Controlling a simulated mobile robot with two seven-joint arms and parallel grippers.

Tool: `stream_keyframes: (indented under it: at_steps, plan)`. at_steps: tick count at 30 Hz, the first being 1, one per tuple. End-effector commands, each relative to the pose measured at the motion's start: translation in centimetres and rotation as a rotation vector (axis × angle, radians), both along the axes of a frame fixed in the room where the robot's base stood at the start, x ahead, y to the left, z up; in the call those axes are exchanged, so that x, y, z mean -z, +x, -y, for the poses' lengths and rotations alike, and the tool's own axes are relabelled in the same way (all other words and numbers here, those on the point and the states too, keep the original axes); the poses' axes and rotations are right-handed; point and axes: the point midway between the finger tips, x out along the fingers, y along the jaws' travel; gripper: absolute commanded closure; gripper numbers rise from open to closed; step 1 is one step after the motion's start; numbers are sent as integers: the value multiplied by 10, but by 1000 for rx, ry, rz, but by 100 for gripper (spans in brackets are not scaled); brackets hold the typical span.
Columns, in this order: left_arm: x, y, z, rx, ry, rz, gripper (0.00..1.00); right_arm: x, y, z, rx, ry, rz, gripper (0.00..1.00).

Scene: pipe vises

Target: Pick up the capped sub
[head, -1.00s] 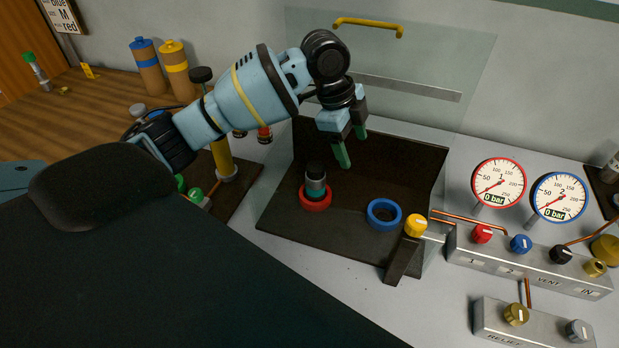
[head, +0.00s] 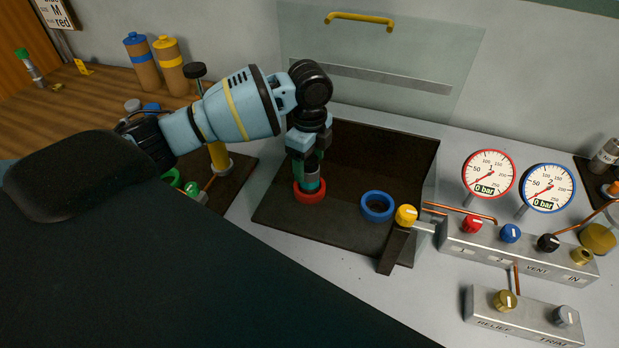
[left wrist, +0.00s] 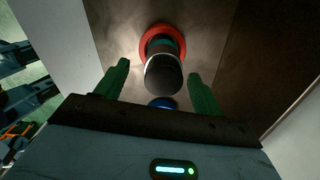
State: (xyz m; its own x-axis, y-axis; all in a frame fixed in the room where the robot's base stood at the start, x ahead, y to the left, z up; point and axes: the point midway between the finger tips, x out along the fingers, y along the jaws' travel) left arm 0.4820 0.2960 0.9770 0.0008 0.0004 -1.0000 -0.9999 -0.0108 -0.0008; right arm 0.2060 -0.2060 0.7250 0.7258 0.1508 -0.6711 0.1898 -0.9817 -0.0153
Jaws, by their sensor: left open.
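The capped sub (head: 312,184) is a short upright cylinder with a dark cap and a teal band. It stands in the red ring (head: 310,197) on the dark tray. My left gripper (head: 308,172) is over it, pointing down, and partly hides it. In the left wrist view the dark cap (left wrist: 163,75) shows between the two green fingers (left wrist: 160,84), which are open with a gap on each side. Whether the fingertips reach down past the cap I cannot tell. My right gripper is not in view.
An empty blue ring (head: 377,207) sits right of the red one. A yellow knob (head: 406,215) stands at the tray's right edge. A raised clear shield (head: 380,55) is behind. Gauges (head: 488,174) and a valve block (head: 520,250) are at right.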

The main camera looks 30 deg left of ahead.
Motion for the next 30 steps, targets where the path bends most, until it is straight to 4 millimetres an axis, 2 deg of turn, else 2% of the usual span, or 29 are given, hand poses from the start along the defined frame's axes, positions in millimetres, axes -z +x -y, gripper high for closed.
stream_keyframes:
  at_steps: [3, 7, 17, 30]
  plan:
    - [19, 3, -4, -2, 1, -4, 32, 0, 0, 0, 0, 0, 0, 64]
    - [34, 3, -3, -1, 0, -2, 32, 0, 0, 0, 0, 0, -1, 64]
    - [40, 3, -3, 1, 0, 1, 32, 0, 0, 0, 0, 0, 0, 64]
    - [40, 3, -3, 0, 0, 1, 90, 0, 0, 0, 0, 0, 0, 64]
